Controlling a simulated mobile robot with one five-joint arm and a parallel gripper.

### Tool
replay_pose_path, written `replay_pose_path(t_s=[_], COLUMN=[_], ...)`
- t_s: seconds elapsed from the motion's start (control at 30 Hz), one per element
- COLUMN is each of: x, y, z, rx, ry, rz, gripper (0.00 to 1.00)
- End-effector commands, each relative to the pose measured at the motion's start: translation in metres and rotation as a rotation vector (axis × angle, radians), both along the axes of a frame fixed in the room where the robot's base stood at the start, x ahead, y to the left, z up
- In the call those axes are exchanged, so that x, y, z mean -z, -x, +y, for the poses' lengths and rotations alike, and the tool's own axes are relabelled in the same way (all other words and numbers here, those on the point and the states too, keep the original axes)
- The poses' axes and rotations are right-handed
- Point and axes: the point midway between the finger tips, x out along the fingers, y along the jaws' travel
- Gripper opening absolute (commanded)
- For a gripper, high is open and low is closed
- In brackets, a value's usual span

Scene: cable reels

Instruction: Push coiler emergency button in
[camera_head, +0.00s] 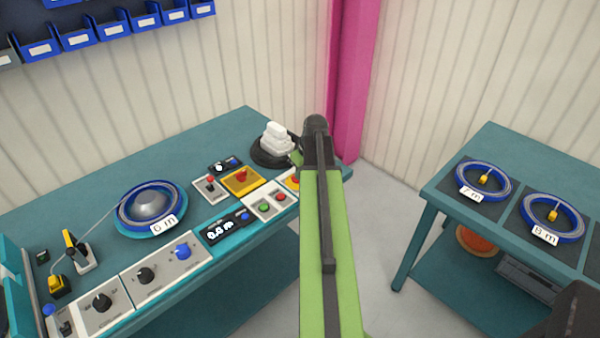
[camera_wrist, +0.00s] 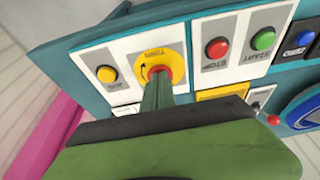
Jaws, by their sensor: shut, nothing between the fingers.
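The coiler emergency button (camera_wrist: 162,69) is a red cap on a round yellow disc, on a white panel in the upper middle of the wrist view. In the head view only part of its yellow disc (camera_head: 291,183) shows, beside my arm. My gripper (camera_wrist: 158,84) is shut and empty, with its green fingers pointing at the red cap and covering its lower part. The fingertips are at or very close to the cap; I cannot tell whether they touch. I cannot tell how far the button is in.
A red stop button (camera_wrist: 217,48), a green start button (camera_wrist: 263,39) and a yellow button (camera_wrist: 106,74) sit near it. A blue cable reel (camera_head: 150,206) is on the teal bench. A second table (camera_head: 450,210) with coils stands right, across open floor.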

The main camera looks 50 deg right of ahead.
Motion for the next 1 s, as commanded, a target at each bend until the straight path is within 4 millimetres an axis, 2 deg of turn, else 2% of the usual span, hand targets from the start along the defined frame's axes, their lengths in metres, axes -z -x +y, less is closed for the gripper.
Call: replay_pose_path(t_s=[0.03, 0.17, 0.33, 0.57, 0.8, 0.9, 1.0], x=[0.005, 0.004, -0.011, -0.059, -0.114, -0.133, -0.143], y=[-0.001, -0.002, -0.002, 0.003, 0.021, 0.027, 0.031], z=[0.001, 0.002, 0.004, 0.008, 0.008, 0.008, 0.008], rx=[-0.003, -0.005, -0.005, -0.006, -0.002, -0.001, -0.001], ry=[0.001, 0.001, 0.003, 0.006, 0.007, 0.006, 0.006], rz=[0.004, 0.004, 0.000, -0.008, -0.008, -0.008, -0.008], gripper=[0.00, 0.00, 0.00, 0.00, 0.00, 0.00, 0.00])
